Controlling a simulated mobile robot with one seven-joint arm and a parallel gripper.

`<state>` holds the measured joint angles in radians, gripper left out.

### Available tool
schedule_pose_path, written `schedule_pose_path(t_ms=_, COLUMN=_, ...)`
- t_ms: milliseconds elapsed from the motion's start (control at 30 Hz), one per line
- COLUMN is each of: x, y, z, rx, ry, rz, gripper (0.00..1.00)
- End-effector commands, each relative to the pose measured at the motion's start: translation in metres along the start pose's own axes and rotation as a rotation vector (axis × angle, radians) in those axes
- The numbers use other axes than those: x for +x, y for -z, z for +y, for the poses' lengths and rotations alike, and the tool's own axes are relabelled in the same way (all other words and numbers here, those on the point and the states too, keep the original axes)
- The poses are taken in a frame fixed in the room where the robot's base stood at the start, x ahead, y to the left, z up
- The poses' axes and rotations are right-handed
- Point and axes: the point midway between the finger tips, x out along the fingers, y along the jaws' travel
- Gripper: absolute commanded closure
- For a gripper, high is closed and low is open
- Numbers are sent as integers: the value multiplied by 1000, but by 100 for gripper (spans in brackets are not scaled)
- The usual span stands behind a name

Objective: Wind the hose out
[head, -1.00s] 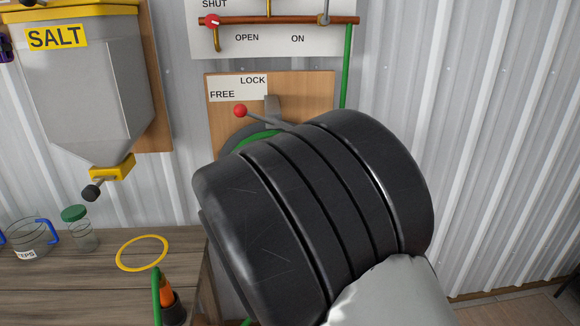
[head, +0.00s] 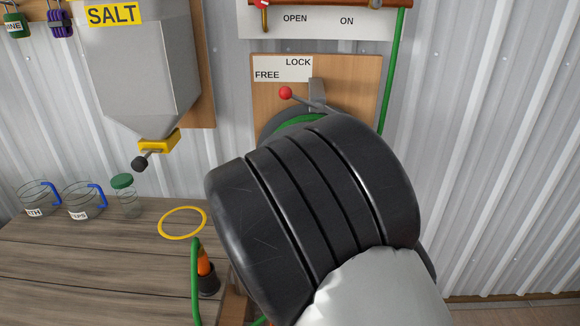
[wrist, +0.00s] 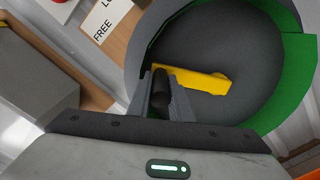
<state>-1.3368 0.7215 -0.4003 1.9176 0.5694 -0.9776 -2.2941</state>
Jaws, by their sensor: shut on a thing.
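The hose reel (wrist: 220,55) is a grey disc with green hose around its rim, mounted on a wooden board (head: 348,88). A yellow crank (wrist: 205,80) crosses its face and carries a black handle (wrist: 159,88). My gripper (wrist: 160,92) is shut on that handle in the wrist view. In the head view my arm hides the gripper, crank and most of the reel. A lever with a red knob (head: 286,93) points left, to the FREE side of the FREE/LOCK label (head: 283,69). An orange nozzle (head: 205,263) stands in a dark holder, with green hose (head: 195,285) beside it.
A wooden bench (head: 90,260) at left holds a yellow ring (head: 182,208), a green-lidded jar (head: 127,197) and two blue-handled jugs. A salt hopper (head: 145,65) hangs above. A green supply hose (head: 394,70) runs down the wall right of the board.

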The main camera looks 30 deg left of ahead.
Motion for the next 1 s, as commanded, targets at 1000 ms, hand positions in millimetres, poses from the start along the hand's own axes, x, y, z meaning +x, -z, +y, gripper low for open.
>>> schedule_pose_path(t_ms=1000, x=-112, y=2, z=2, rx=1, ry=-2, rz=7, gripper=63)
